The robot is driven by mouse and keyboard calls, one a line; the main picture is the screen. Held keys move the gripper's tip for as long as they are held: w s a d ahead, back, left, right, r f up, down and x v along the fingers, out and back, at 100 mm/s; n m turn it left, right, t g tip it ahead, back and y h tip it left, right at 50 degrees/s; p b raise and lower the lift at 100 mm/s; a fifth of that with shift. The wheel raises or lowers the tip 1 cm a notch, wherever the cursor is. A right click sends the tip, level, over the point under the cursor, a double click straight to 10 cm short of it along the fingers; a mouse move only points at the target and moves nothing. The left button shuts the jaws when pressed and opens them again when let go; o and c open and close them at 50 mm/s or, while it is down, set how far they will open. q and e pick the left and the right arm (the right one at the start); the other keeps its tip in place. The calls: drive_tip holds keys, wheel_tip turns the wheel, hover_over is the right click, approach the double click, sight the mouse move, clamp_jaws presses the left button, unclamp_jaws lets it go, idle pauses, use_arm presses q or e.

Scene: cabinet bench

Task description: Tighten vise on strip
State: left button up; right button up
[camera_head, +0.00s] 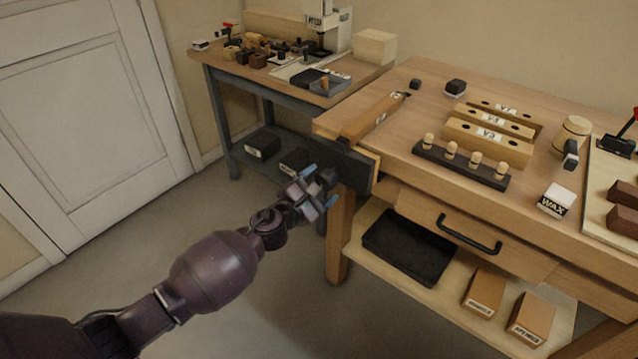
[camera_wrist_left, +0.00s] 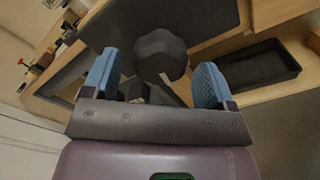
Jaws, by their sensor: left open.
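The vise (camera_head: 345,166) is on the left end of the wooden workbench, with a dark front jaw and a pale wood lining. A brown wooden strip (camera_head: 368,121) stands along the bench's left end at the vise; how deep it sits between the jaws I cannot tell. A dark faceted knob (camera_wrist_left: 160,54) projects from the vise front; it also shows in the head view (camera_head: 328,177). My left gripper (camera_head: 320,185) is open, with its blue fingertips on either side of the knob. Whether they touch it I cannot tell. My right gripper is not in view.
On the bench are a dark rack with wooden pegs (camera_head: 460,166), labelled wooden blocks (camera_head: 488,139), a mallet (camera_head: 572,136) and a WAX block (camera_head: 555,200). A drawer handle (camera_head: 469,236) projects below. A black tray (camera_head: 409,246) lies on the lower shelf. The floor left is clear.

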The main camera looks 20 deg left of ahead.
use_arm(q)
drive_tip(key=shift+v, duration=2.25)
drive_tip(key=shift+s+a+p, duration=0.2)
drive_tip(key=shift+s+p, duration=0.1)
drive_tip(key=shift+s, duration=0.25)
